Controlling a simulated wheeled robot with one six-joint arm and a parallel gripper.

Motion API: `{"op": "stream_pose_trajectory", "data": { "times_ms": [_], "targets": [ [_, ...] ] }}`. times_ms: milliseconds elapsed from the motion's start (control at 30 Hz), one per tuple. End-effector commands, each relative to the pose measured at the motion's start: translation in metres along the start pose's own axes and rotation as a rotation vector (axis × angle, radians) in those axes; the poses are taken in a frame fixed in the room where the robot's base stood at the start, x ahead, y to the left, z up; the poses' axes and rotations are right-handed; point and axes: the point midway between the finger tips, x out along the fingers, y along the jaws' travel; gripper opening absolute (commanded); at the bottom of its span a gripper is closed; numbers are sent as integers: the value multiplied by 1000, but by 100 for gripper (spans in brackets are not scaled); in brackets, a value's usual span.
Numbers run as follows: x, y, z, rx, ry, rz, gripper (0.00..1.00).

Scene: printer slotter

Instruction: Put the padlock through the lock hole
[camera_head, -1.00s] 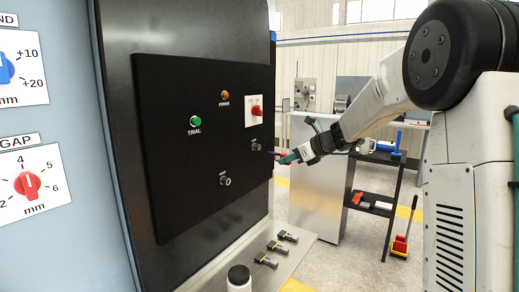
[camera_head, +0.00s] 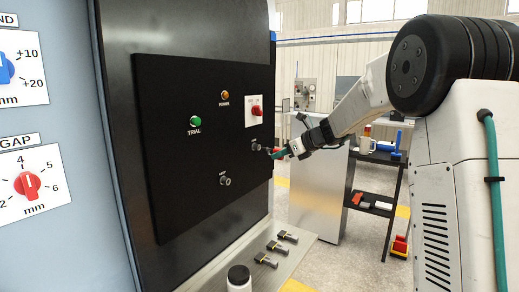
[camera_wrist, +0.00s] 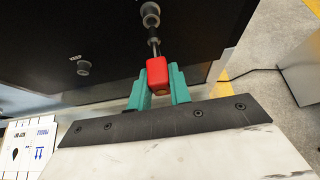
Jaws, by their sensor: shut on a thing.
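The red padlock (camera_wrist: 157,74) sits between the green fingers of my gripper (camera_wrist: 158,90), which is shut on it. Its dark shackle points up the wrist view, toward a grey round knob (camera_wrist: 150,14) on the black panel. It overlaps the knob's lower edge there, but I cannot tell if they touch. In the head view my gripper (camera_head: 281,153) is at the panel's right edge, with the small padlock (camera_head: 272,152) at its tip, just right of the upper knob (camera_head: 255,145). A red switch (camera_head: 257,111) on a white plate is above. I cannot make out the lock hole clearly.
The black panel (camera_head: 170,190) also carries a green button (camera_head: 195,121), an amber lamp (camera_head: 225,95) and a lower knob (camera_head: 224,181). A grey cabinet (camera_head: 318,200) and a shelf rack (camera_head: 372,190) stand to the right. Several dark clamps lie on the ledge below.

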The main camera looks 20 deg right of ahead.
Motion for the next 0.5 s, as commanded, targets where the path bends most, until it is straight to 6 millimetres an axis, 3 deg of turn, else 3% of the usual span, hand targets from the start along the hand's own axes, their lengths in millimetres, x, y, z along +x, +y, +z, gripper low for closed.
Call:
{"op": "stream_pose_trajectory", "data": {
  "times_ms": [500],
  "targets": [
    [8,0,5,0,0,1,0]
  ]
}}
